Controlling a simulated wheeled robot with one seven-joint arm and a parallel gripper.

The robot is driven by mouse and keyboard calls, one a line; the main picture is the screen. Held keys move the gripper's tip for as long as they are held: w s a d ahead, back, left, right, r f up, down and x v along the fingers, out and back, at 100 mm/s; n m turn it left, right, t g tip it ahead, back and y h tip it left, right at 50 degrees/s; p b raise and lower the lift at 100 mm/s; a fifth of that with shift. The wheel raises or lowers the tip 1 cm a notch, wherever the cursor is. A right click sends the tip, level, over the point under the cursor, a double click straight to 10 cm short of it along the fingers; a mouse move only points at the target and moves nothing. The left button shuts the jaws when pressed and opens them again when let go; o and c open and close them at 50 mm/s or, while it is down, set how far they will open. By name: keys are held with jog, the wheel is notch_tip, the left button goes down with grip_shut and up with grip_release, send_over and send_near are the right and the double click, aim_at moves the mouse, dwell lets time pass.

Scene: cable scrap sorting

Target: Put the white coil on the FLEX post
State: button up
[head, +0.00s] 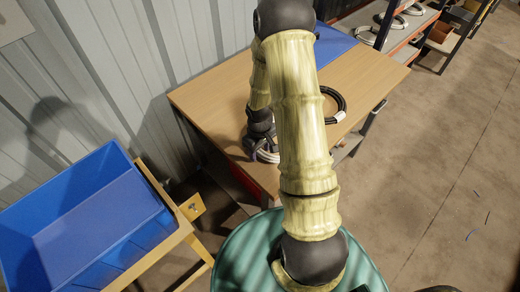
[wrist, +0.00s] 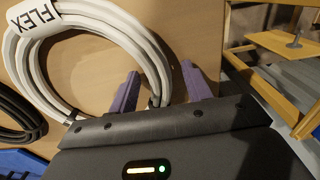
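The white coil (wrist: 45,75) lies on the wooden table, with a tag reading FLEX on it at the upper left of the wrist view. It also shows in the head view (head: 267,156), partly hidden by my arm. My gripper (wrist: 160,88) is open over the coil's near side. Its two purple fingers stand apart, one inside the ring and one outside, with the white strands between them. In the head view my gripper (head: 262,146) is down at the table.
A black coil (head: 333,101) with a white tag lies on the table (head: 205,98). A blue bin (head: 85,215) stands at the left on a wooden stand. Shelving (head: 410,32) with white coils is at the back right. The floor at the right is mostly clear.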

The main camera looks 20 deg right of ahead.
jog(key=shift+r, duration=0.1)
notch_tip(320, 180, up, 12)
dwell(0.6)
jog(key=shift+a+r, duration=0.1)
dwell(0.3)
jog(key=s+a+r+m+t, duration=0.2)
jog(key=s+a+r+m, duration=0.2)
jog(key=s+r, duration=0.5)
jog(key=s+a, duration=0.1)
jog(key=a, duration=0.1)
jog(key=shift+s+a+t, duration=0.25)
jog(key=shift+a+t, duration=0.05)
jog(key=shift+a, duration=0.1)
jog(key=shift+r+p, duration=0.6)
jog(key=shift+p, duration=0.1)
